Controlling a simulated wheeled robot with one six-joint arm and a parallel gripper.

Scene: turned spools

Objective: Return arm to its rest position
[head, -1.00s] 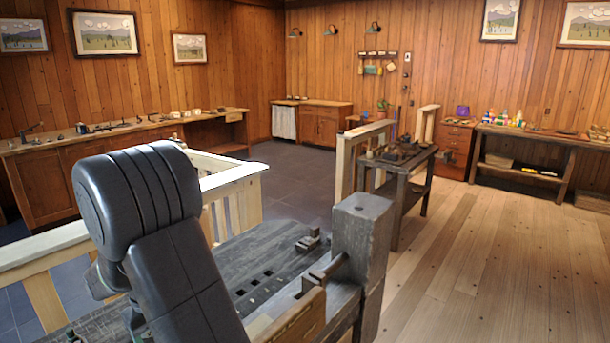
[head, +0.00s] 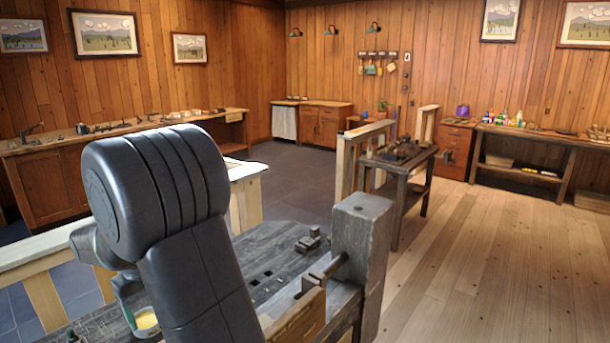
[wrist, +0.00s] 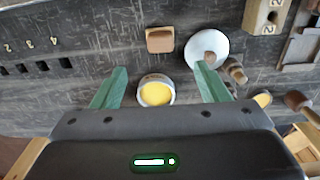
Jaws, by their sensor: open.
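My gripper (wrist: 160,92) shows in the wrist view with its two green fingers spread wide apart and nothing between their tips. It points down at the dark workbench (wrist: 100,30). A small round tin with yellow contents (wrist: 156,92) stands on the bench below, seen in the gap between the fingers. In the head view my dark arm fills the lower left, and the yellow-topped tin (head: 146,320) shows near a finger at the bottom. Most of my gripper is hidden there behind the arm.
A wooden block (wrist: 160,40), a white disc with a knob (wrist: 207,50) and a numbered block (wrist: 264,14) lie on the bench. A vise post (head: 362,240) stands at its right end. A pale railing (head: 246,195) runs behind. Open plank floor lies right.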

